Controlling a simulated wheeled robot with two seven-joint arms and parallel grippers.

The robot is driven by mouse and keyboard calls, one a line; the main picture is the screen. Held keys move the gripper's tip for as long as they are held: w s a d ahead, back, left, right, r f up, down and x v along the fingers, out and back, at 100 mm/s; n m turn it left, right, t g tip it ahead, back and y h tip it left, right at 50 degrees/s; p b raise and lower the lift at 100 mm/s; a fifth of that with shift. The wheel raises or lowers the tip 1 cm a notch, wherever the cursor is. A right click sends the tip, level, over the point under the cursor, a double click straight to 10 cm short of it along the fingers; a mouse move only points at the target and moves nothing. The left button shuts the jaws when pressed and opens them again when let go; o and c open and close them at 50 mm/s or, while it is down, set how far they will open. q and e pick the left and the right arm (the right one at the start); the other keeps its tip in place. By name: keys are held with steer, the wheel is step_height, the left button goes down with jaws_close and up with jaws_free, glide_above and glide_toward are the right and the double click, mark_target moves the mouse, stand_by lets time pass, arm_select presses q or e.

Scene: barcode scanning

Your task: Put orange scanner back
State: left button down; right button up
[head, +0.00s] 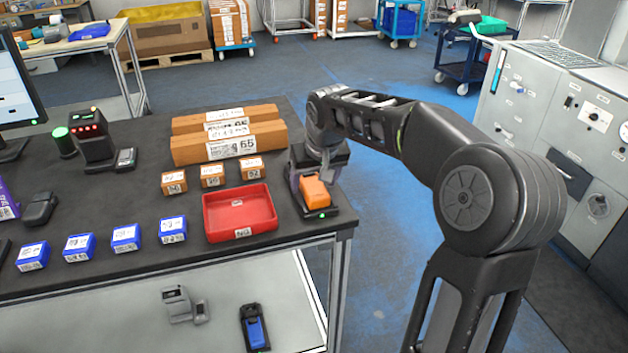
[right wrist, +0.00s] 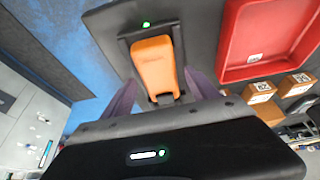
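The orange scanner (head: 315,193) sits in a flat dark cradle (head: 325,212) at the right end of the black table. In the right wrist view, the orange scanner (right wrist: 158,68) lies on the cradle (right wrist: 124,43), whose small green light is lit. My right gripper (head: 307,180) is at the scanner. In the right wrist view, the purple fingers of my right gripper (right wrist: 160,90) stand apart on either side of the scanner's near end, with narrow gaps visible. The gripper body hides part of that end. My left gripper is not in view.
A red tray (head: 208,226) stands just left of the cradle. Small orange boxes (head: 212,176) and long cartons (head: 230,145) lie behind it. Blue boxes (head: 126,238) line the front. The table's right edge is close to the cradle, with open floor (head: 372,215) beyond.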

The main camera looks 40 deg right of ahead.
steer(key=shift+r, duration=0.1)
steer(key=shift+r+p, duration=0.25)
steer(key=shift+p, duration=0.05)
steer(key=v, duration=1.2)
steer(key=shift+r+p, duration=0.3)
